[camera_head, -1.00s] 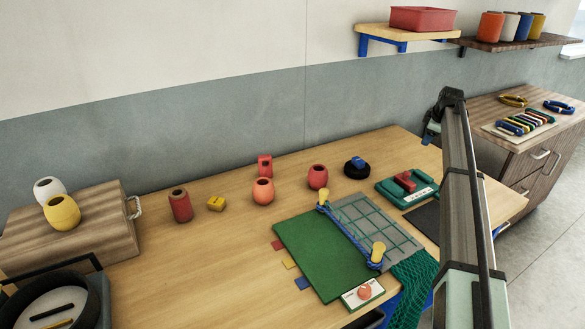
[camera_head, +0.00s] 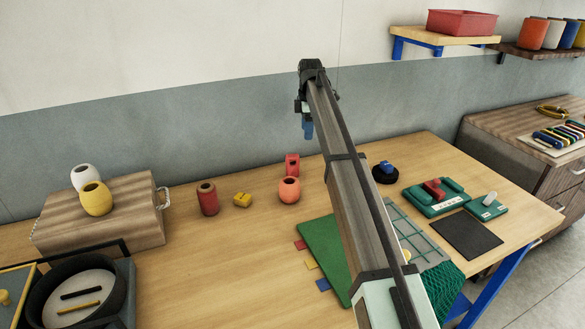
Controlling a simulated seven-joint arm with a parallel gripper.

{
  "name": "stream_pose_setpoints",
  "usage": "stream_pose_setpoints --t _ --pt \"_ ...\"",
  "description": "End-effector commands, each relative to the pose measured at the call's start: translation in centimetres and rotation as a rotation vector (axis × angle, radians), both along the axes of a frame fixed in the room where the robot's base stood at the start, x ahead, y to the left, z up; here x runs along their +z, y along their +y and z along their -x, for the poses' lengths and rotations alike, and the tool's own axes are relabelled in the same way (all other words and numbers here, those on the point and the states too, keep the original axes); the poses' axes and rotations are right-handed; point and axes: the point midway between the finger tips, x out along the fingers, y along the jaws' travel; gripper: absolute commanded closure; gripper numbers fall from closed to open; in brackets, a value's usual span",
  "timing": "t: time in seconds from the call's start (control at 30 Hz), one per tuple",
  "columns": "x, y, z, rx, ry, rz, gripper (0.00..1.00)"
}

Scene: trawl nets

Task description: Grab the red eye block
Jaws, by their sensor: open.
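A small red block with a dark hole in its face (camera_head: 292,165), which looks like the red eye block, stands upright toward the back of the wooden table. It is just behind an orange round pot (camera_head: 289,190). My gripper (camera_head: 308,130) hangs above and slightly right of the block, against the grey wall. Its blue fingers point down; they are small in view, open and empty, apart from the block. My arm link crosses the middle of the view and hides part of the table.
A red cylinder (camera_head: 208,198) and a yellow block (camera_head: 243,200) stand left of the red block. A black ring with a blue piece (camera_head: 386,173) and a green holder with a red piece (camera_head: 434,196) lie to the right. A green mat (camera_head: 322,250) lies in front.

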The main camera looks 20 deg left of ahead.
Motion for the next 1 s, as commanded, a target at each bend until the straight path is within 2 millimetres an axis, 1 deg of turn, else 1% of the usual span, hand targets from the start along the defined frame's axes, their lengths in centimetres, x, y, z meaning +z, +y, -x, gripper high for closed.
stream_pose_setpoints --t 0.03,0.13,0.23,0.37,0.47,0.8,0.9,1.0 --pt "0.1 1.4 1.0 0.019 0.008 0.010 0.36" --pt "0.3 2.9 2.4 0.041 0.020 0.025 0.36" --pt "0.2 3.6 3.0 0.052 0.026 0.032 0.36" --pt "-0.4 3.7 3.2 0.054 0.028 0.035 0.36" --pt "-1.4 3.6 3.2 0.053 0.028 0.033 0.36" --pt "-7.0 3.6 3.2 0.053 0.028 0.033 0.36" --pt "-8.0 3.7 3.2 0.053 0.027 0.033 0.36" --pt "-8.4 3.7 3.1 0.053 0.026 0.032 0.36"
